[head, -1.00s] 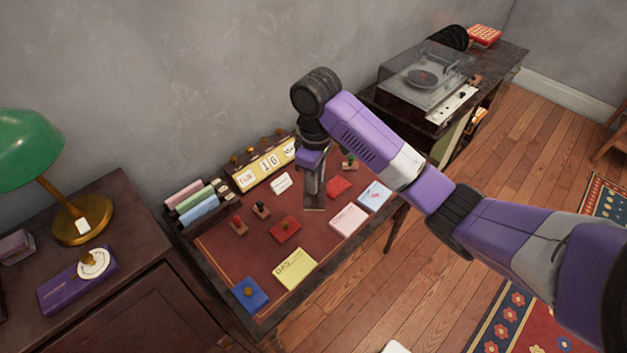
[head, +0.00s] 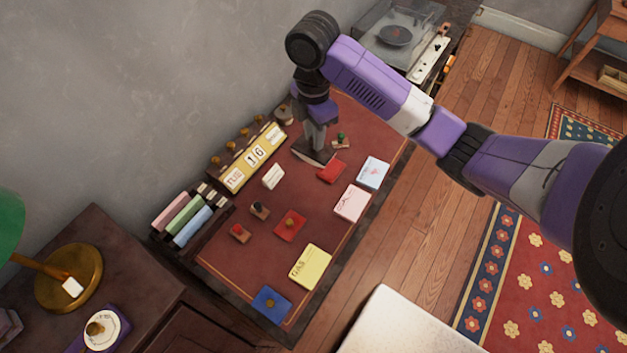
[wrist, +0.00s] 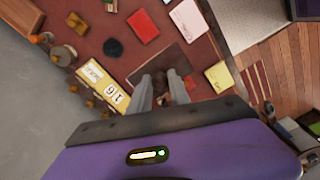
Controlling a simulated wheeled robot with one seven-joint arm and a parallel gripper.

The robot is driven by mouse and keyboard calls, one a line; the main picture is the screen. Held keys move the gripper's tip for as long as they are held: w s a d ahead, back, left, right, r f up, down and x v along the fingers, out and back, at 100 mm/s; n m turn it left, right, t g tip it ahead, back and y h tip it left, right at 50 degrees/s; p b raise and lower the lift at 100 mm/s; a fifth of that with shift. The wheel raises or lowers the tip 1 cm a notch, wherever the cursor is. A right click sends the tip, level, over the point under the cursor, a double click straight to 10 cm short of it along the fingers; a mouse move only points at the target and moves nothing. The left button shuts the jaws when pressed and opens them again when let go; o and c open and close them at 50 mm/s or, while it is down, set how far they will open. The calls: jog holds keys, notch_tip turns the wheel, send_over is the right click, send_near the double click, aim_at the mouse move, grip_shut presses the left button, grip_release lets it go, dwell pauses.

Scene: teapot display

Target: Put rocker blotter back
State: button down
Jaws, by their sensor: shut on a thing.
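My gripper (head: 314,141) is shut on a dark, flat-bottomed thing, which I take to be the rocker blotter (head: 308,155). It is over the red-brown desk top, just right of the yellow calendar and close to a red envelope. In the wrist view, the dark plate of the blotter (wrist: 158,60) spreads out beyond my two grey fingers (wrist: 160,90). Its upper part is hidden by the fingers. I cannot tell whether its underside touches the desk.
A round knobbed item (head: 284,114) stands near my gripper. A record player (head: 398,35) is beyond; a lamp (head: 68,278) is left.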

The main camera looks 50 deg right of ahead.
jog(key=shift+f+b, duration=3.8)
jog(key=shift+f, duration=5.2)
jog(key=shift+f, duration=0.15)
jog(key=c, duration=1.2)
grip_release()
